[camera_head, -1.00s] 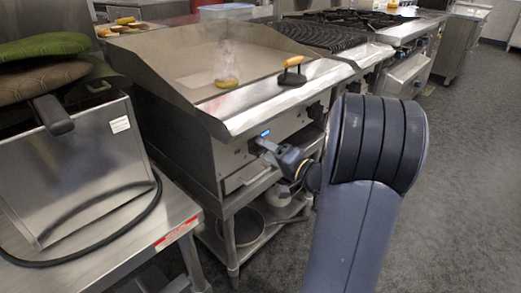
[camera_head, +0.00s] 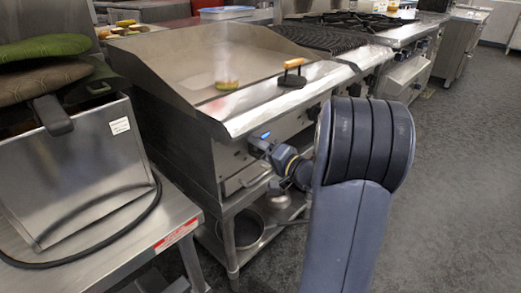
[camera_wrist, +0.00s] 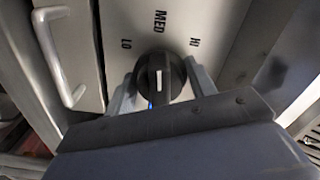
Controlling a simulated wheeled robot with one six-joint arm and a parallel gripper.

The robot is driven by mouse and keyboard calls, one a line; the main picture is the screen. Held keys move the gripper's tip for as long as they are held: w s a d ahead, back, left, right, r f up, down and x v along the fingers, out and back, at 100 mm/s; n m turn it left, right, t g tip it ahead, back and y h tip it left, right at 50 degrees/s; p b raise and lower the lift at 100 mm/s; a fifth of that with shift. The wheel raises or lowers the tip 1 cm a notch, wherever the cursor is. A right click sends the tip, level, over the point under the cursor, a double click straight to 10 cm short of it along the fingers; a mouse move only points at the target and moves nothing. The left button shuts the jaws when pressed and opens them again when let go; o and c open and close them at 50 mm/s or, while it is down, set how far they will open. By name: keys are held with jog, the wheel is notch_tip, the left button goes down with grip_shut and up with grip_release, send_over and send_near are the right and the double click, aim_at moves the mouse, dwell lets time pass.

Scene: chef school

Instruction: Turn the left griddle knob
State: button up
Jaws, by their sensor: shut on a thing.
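The left griddle knob (camera_wrist: 172,72) is black and round with a white pointer line. In the wrist view it sits on the metal panel below the MED mark, with LO to the left and HI to the right. Its line stands about upright, towards MED. My gripper (camera_wrist: 163,86) has one finger on each side of the knob and is shut on it.
A pale drawer handle (camera_wrist: 55,60) is left of the knob. A press with a wooden handle (camera_head: 292,73) and a smoking food item (camera_head: 226,84) are on the griddle top. A steel table (camera_head: 110,245) stands at the left. The floor at the right is clear.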

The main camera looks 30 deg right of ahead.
jog(key=shift+m, duration=0.3)
jog(key=m+b, duration=0.1)
jog(key=m, duration=0.2)
jog(key=shift+f+m, duration=0.1)
jog(key=shift+m, duration=0.3)
jog(key=m, duration=0.5)
jog(key=shift+m+p, duration=0.3)
jog(key=shift+p, duration=0.05)
jog(key=m+p, duration=0.2)
jog(key=m, duration=0.3)
jog(key=shift+m+p, duration=1.55)
jog(key=shift+m, duration=0.85)
jog(key=o, duration=0.7)
